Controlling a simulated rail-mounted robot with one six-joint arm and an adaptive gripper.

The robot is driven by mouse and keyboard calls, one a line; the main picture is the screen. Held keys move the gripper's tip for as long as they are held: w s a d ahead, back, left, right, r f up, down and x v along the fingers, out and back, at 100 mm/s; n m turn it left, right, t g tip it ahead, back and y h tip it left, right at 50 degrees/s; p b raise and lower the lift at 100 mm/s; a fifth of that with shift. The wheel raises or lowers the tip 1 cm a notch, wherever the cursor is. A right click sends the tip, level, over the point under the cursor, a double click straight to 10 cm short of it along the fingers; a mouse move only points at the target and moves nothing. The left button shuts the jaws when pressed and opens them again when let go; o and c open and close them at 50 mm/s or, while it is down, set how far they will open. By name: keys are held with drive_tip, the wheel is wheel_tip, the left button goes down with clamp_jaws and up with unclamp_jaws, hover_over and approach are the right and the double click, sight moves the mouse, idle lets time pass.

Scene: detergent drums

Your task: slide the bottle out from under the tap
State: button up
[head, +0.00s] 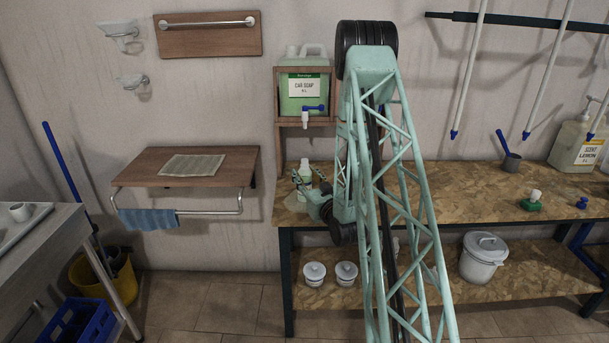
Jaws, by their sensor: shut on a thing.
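The car soap drum (304,92) is a pale green container held in a wooden frame on the wall side of the bench. Its tap (312,108) has a blue lever and a white spout pointing down. A small pale bottle (305,181) with a white and yellow-green label stands upright on the workbench (470,186), below the spout in this view. My gripper (308,184) is low at the bench top with its fingers around the bottle, shut on it. My arm comes in from the right and hides the bench just right of the bottle.
A lemon scent drum (578,145), a dark cup with a blue handle (508,158) and a green-based brush (533,201) are on the right of the bench. Lidded white pots (346,272) and a white bucket (483,258) stand on the lower shelf. The middle bench top looks clear.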

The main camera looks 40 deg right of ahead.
drive_tip(key=s+a, duration=0.4)
drive_tip(key=s, duration=0.1)
drive_tip(key=shift+s+a, duration=0.25)
drive_tip(key=shift+a, duration=0.05)
idle(1.3)
drive_tip(key=o, duration=0.8)
drive_tip(key=shift+r, duration=0.15)
drive_tip(key=shift+r, duration=4.85)
